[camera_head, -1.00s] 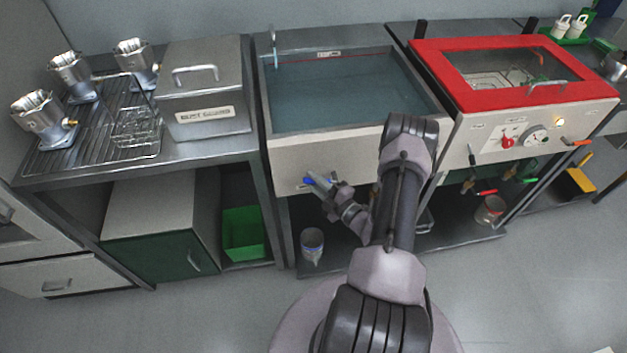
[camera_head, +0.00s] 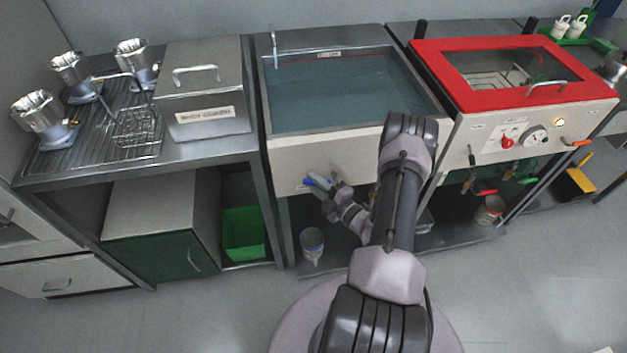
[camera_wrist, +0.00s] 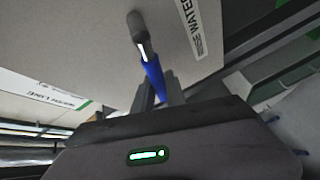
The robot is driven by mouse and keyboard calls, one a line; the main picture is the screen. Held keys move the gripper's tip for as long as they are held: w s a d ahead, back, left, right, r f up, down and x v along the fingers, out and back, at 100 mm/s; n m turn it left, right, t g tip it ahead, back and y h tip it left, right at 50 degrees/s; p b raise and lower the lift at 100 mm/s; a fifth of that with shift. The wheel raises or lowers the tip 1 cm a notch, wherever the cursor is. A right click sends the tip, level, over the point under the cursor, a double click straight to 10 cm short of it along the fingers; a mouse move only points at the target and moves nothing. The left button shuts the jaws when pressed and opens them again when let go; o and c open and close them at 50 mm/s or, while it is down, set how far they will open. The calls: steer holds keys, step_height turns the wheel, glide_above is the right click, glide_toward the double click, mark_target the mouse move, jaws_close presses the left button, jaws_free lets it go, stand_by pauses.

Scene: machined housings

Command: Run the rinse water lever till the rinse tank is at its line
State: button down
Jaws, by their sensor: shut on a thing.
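The blue rinse water lever (camera_wrist: 153,76) runs from a dark pivot on the pale tank front, beside a label reading "RINSE WATER". My gripper (camera_wrist: 158,90) is shut on the lever's blue handle. In the head view the lever (camera_head: 318,183) shows as a small blue piece at my gripper (camera_head: 325,188), low on the tank front. The rinse tank (camera_head: 325,153) holds blue-grey water (camera_head: 345,95) that stands high, near the back label.
A red-framed machine (camera_head: 470,95) with coloured levers below stands on the right. A lidded steel box (camera_head: 203,95) and a wire rack (camera_head: 110,140) with metal housings are on the left. A jar (camera_head: 312,243) stands on the shelf under the tank. The front floor is clear.

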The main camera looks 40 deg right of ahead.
steer(key=shift+w+a+f+n+g+p, duration=0.15)
steer(key=shift+f+n+g+p, duration=0.2)
steer(key=shift+n+g, duration=0.2)
steer(key=shift+f+n+g, duration=0.35)
steer(key=shift+f+n, duration=0.4)
steer(key=shift+f, duration=0.05)
steer(key=c, duration=1.4)
jaws_free()
steer(key=shift+s+a+r+p, duration=0.1)
steer(key=shift+s+r+p, duration=0.5)
steer(key=shift+s, duration=2.3)
steer(key=shift+s+r+p, duration=0.45)
steer(key=shift+s+p, duration=0.35)
steer(key=shift+s, duration=2.05)
steer(key=shift+s+a+r+p, duration=0.1)
steer(key=shift+s+r+p, duration=0.5)
steer(key=shift+s, duration=2.3)
steer(key=shift+f, duration=0.1)
